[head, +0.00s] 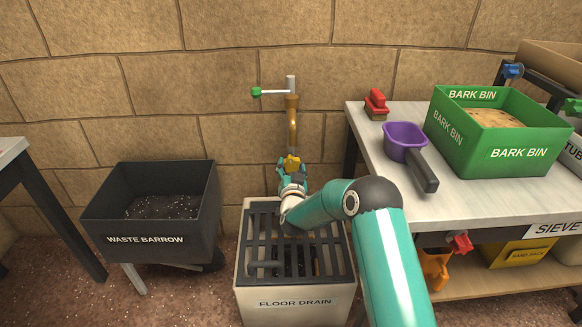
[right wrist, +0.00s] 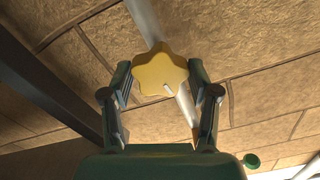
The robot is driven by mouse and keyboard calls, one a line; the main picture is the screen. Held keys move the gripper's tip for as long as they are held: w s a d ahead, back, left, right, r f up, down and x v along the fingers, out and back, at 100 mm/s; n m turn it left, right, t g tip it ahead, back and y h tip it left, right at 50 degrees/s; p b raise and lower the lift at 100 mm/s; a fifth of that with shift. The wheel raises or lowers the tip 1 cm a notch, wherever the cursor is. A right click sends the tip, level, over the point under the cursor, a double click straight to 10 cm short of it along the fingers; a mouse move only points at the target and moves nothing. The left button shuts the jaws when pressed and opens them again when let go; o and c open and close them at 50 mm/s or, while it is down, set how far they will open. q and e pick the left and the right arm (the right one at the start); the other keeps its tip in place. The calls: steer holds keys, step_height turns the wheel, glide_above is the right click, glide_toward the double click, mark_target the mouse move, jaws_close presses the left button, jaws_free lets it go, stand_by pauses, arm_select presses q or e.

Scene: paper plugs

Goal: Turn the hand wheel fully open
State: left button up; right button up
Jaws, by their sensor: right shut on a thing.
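The yellow, lobed hand wheel (head: 291,161) is on the pipe against the stone wall, above the floor drain. In the right wrist view the hand wheel (right wrist: 160,70) sits between the two fingers, with a pale pipe behind it. My right gripper (head: 292,168) reaches up to it from below and is shut on it; the fingers of the right gripper (right wrist: 160,97) flank it on both sides. In the head view the gripper partly hides the wheel and its mount. My left gripper is not in view.
A brass pipe (head: 292,125) and a green-tipped lever (head: 257,91) are above the wheel. The grated floor drain (head: 262,305) is below. A waste barrow (head: 100,215) stands left. A bench (head: 375,165) with a purple scoop (head: 403,140) and bark bin (head: 545,137) stands right.

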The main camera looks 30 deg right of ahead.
steer(key=n+p, duration=0.1)
steer(key=n, duration=0.4)
steer(key=shift+r, duration=0.2)
steer(key=n+p, duration=0.1)
steer(key=n, duration=0.5)
steer(key=shift+a, duration=0.1)
steer(key=n+p, duration=0.2)
steer(key=n, duration=0.4)
steer(key=n+p, duration=0.1)
steer(key=n, duration=0.4)
steer(key=shift+f+n, duration=0.1)
steer(key=shift+n, duration=0.7)
steer(key=o, duration=1)
steer(key=shift+o, duration=0.7)
